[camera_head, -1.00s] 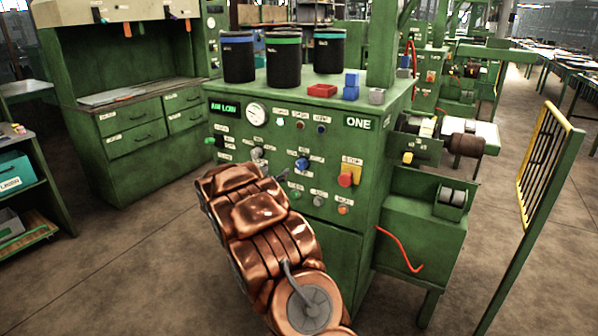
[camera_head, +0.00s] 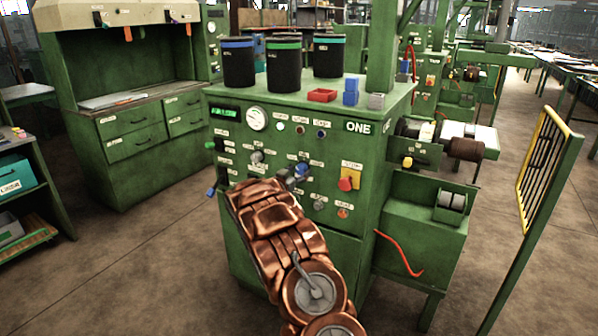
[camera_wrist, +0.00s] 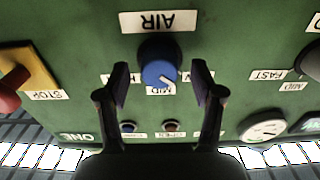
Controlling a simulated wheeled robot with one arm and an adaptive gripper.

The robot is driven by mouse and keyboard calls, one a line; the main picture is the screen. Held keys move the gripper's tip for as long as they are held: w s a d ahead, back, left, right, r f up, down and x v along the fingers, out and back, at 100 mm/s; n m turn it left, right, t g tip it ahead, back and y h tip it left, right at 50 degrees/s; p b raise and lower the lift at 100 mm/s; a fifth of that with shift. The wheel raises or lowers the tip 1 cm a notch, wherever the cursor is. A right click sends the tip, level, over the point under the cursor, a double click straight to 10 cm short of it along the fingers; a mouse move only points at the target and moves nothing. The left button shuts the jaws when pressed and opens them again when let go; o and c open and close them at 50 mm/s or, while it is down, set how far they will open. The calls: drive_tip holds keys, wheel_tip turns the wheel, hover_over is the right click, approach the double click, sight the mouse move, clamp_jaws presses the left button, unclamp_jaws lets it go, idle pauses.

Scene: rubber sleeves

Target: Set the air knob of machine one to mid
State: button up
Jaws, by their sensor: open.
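The blue air knob (camera_wrist: 160,72) is on the green panel of machine one, by the AIR label (camera_wrist: 161,21), which appears upside down in the wrist view. Its white pointer mark points to the picture's lower right, off the MID label (camera_wrist: 161,90). The labels on either side are partly hidden by my fingers. My gripper (camera_wrist: 160,82) is open, with one dark finger on each side of the knob and gaps between. Contact cannot be made out. In the head view, my gripper (camera_head: 288,175) is at the panel beside the blue knob (camera_head: 302,169).
A red stop knob (camera_wrist: 8,92) on a yellow plate is at the left of the wrist view. A dark knob with a FAST label (camera_wrist: 268,75) and a gauge (camera_wrist: 262,129) are to the right. Black bins (camera_head: 284,66) stand on the machine top (camera_head: 225,90).

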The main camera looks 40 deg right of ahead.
drive_tip(key=shift+w+d, duration=0.1)
drive_tip(key=shift+d, duration=0.2)
drive_tip(key=c, duration=1.1)
